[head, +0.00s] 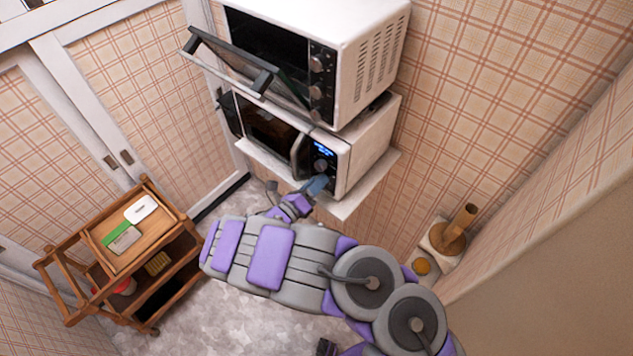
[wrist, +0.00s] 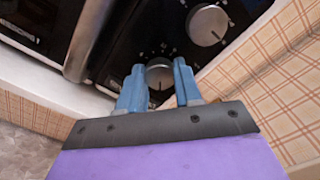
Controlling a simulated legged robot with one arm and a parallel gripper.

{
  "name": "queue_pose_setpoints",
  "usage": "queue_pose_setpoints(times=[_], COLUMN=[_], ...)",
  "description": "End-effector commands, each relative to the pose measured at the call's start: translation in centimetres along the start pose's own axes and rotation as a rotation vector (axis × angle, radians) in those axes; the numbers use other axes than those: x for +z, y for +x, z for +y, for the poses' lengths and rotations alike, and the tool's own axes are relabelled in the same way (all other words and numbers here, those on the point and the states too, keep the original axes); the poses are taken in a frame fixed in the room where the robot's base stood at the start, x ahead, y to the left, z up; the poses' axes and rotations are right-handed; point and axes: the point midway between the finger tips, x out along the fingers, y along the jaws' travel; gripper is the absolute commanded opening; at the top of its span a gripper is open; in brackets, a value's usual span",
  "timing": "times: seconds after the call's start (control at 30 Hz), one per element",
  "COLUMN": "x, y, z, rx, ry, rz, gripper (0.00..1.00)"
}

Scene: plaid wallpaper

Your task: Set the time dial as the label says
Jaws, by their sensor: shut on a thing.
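The lower dial (wrist: 159,76) of the lower microwave is silver and round, with tick marks around it. My gripper (wrist: 158,68) has its two blue fingers on either side of this dial and is shut on it. A second dial (wrist: 207,25) sits above and to the right of it in the wrist view, untouched. In the head view the lower microwave (head: 368,150) has a lit blue display (head: 323,149). My gripper (head: 318,185) is at the bottom of its control panel there and hides the held dial. I cannot read any dial marking.
A white oven (head: 372,45) with its door (head: 235,65) hanging open stands on the microwave. The microwave's handle (wrist: 88,38) is close to the left of my fingers. A wooden cart (head: 148,255) holds a green-and-white packet (head: 122,238) and a white item (head: 141,208).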

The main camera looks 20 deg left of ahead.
Motion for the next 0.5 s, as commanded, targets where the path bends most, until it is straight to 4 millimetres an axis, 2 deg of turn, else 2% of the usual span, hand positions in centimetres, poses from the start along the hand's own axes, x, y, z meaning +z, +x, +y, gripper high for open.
queue_pose_setpoints(times=[0.2, 0.5], x=[0.46, 0.44], y=[-0.09, -0.1], z=[0.04, 0.11], rx=[0.002, 0.001], ry=[-0.174, -0.335], rz=[-0.01, -0.01], gripper=[0.04, 0.04])
